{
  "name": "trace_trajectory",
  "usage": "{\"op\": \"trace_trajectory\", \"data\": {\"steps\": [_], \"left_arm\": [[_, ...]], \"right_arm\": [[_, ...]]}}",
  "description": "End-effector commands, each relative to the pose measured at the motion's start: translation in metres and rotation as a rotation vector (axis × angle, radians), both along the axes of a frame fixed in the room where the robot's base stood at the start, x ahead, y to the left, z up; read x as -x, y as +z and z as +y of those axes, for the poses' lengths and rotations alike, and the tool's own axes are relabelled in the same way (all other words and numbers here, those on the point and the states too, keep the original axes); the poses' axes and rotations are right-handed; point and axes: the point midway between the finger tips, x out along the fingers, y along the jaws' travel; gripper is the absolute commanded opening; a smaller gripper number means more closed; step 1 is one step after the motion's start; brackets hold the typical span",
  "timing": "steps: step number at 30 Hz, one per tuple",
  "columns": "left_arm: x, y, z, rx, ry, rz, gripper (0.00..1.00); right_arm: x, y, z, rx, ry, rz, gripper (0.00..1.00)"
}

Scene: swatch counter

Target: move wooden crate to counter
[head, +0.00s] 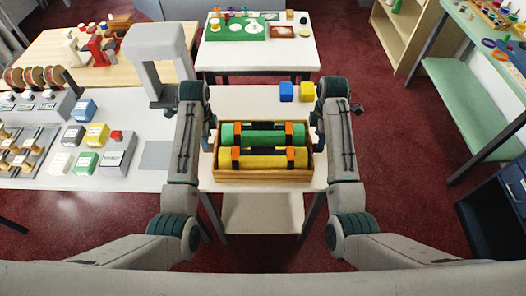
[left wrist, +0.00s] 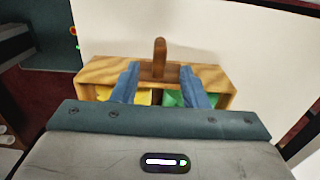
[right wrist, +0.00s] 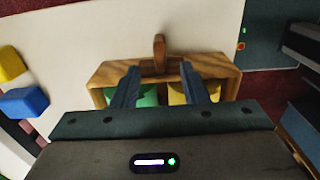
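The wooden crate (head: 262,180) holds a green roll (head: 235,135) and a yellow roll (head: 262,162) with orange and black bands. It is level, over the front part of a white table; I cannot tell if its base touches the tabletop. My left gripper (head: 212,122) is at its left end and my right gripper (head: 317,122) at its right end. In the left wrist view the fingers (left wrist: 159,72) close against both sides of a dark brown handle (left wrist: 159,55). In the right wrist view the fingers (right wrist: 160,70) do the same on the other handle (right wrist: 159,50).
A blue cube (head: 286,92) and a yellow cube (head: 307,92) stand behind the crate on the white table (head: 240,98). A white counter (head: 40,175) with swatch boxes and a grey stand (head: 155,60) is at left. Another table (head: 260,55) with a green tray stands behind.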

Motion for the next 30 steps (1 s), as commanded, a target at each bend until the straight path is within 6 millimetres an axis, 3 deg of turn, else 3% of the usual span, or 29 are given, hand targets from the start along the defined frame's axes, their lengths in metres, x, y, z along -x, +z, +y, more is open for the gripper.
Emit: {"op": "trace_trajectory", "data": {"steps": [6,12,25,30], "left_arm": [[0.001,-0.042,0.0,-0.001,0.001,0.004,0.4],[0.0,-0.065,0.0,-0.001,0.001,0.002,0.4],[0.0,-0.074,0.0,0.0,0.001,0.0,0.4],[0.0,-0.074,0.0,0.0,0.001,0.0,0.09]], "right_arm": [[0.001,-0.041,0.0,0.001,-0.001,0.003,0.4],[0.0,-0.065,0.0,0.001,-0.001,0.001,0.4],[0.0,-0.074,0.0,0.001,-0.001,-0.001,0.4],[0.0,-0.073,0.0,0.001,-0.001,-0.001,0.09]]}}
